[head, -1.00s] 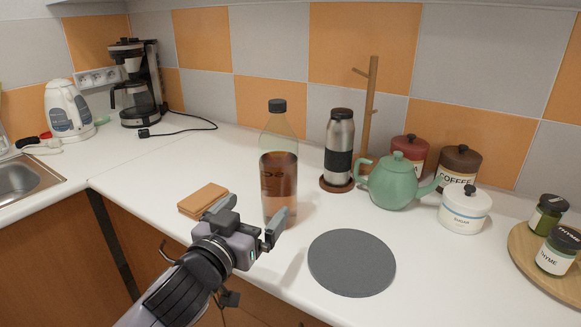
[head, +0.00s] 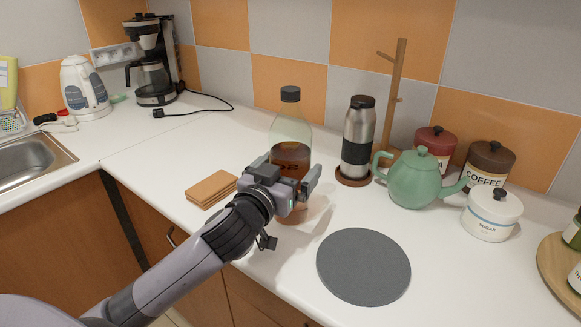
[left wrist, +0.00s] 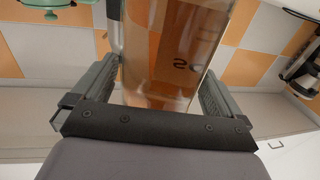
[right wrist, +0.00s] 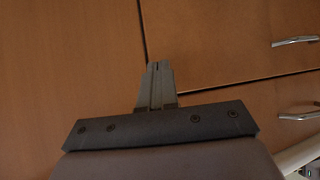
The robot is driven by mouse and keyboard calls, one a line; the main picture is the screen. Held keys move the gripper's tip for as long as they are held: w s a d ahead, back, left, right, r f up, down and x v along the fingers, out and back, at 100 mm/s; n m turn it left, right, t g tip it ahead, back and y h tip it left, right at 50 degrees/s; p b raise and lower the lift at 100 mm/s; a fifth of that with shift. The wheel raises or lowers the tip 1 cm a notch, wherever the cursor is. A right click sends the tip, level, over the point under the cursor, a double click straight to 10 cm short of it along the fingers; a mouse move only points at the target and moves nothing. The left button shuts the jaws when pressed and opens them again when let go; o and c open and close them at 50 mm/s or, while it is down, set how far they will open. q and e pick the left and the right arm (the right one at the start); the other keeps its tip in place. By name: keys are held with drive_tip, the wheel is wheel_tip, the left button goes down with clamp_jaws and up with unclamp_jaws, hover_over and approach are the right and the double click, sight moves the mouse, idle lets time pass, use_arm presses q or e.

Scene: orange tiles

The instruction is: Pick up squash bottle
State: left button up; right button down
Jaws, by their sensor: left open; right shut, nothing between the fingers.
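The squash bottle (head: 290,135) is a tall clear bottle with a dark cap and amber liquid. It stands upright on the white counter (head: 270,270). My left gripper (head: 292,178) is open at the bottle's lower half, its fingers on either side and partly hiding it. In the left wrist view the bottle (left wrist: 170,55) fills the space between the two fingers (left wrist: 165,95); I cannot tell whether they touch it. My right gripper (right wrist: 155,85) is shut and empty in front of brown cabinet fronts, away from the bottle.
A grey round mat (head: 363,266) lies right of the bottle. A steel flask (head: 358,130), a green teapot (head: 414,180) and a sugar jar (head: 491,214) stand behind and to the right. Brown coasters (head: 211,188) lie left. The counter's front edge is near my left arm.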

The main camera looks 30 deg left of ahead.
use_arm(q)
drive_tip(key=shift+w, duration=0.5)
drive_tip(key=c, duration=1.3)
drive_tip(key=shift+r, duration=0.15)
drive_tip(key=c, duration=0.4)
drive_tip(key=shift+o, duration=0.2)
